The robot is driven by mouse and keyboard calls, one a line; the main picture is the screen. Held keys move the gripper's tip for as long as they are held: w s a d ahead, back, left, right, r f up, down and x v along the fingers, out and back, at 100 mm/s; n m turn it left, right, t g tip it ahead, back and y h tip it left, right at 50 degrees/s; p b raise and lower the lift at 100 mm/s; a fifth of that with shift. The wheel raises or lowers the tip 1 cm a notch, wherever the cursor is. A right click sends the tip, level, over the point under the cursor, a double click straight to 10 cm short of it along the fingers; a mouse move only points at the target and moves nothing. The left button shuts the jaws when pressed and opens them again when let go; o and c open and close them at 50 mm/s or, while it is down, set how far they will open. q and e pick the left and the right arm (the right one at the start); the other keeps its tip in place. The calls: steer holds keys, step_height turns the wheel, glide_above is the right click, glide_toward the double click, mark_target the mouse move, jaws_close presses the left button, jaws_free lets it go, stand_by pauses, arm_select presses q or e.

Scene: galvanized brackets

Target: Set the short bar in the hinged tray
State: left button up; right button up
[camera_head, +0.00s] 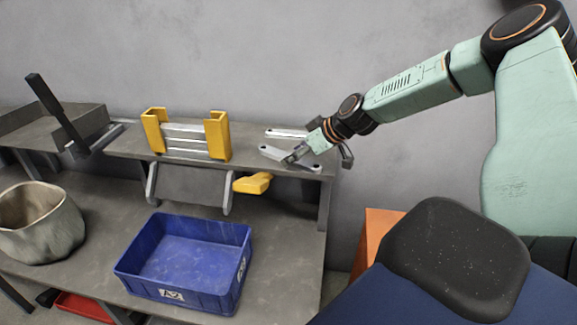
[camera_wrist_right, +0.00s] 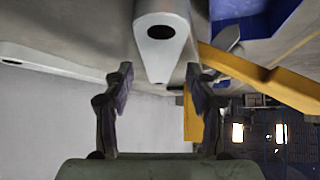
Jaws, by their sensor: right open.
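My right gripper (camera_head: 318,158) is open at the right end of the shelf, close over light grey metal bars. In the right wrist view, the rounded end of one bar (camera_wrist_right: 160,50), with a dark hole, shows between and beyond the open fingers (camera_wrist_right: 160,85). Another bar (camera_wrist_right: 50,62) lies to the left there. In the head view, one bar (camera_head: 273,153) is partly covered by the gripper, and another bar (camera_head: 285,133) lies behind it. A grey tray-like panel (camera_head: 190,184) hangs under the shelf between two curved arms; I cannot tell whether it is the hinged tray.
A yellow holder (camera_head: 154,130) with several metal bars stands on the shelf (camera_head: 125,145). A yellow piece (camera_head: 252,183) juts below it. A blue bin (camera_head: 180,289) and a pale pot (camera_head: 40,225) stand below. A grey box (camera_head: 80,122) with a black upright is at left.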

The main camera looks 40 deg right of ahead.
steer(key=shift+w+f, duration=0.2)
steer(key=shift+f, duration=0.05)
steer(key=shift+r, duration=0.15)
jaws_close()
stand_by(0.4)
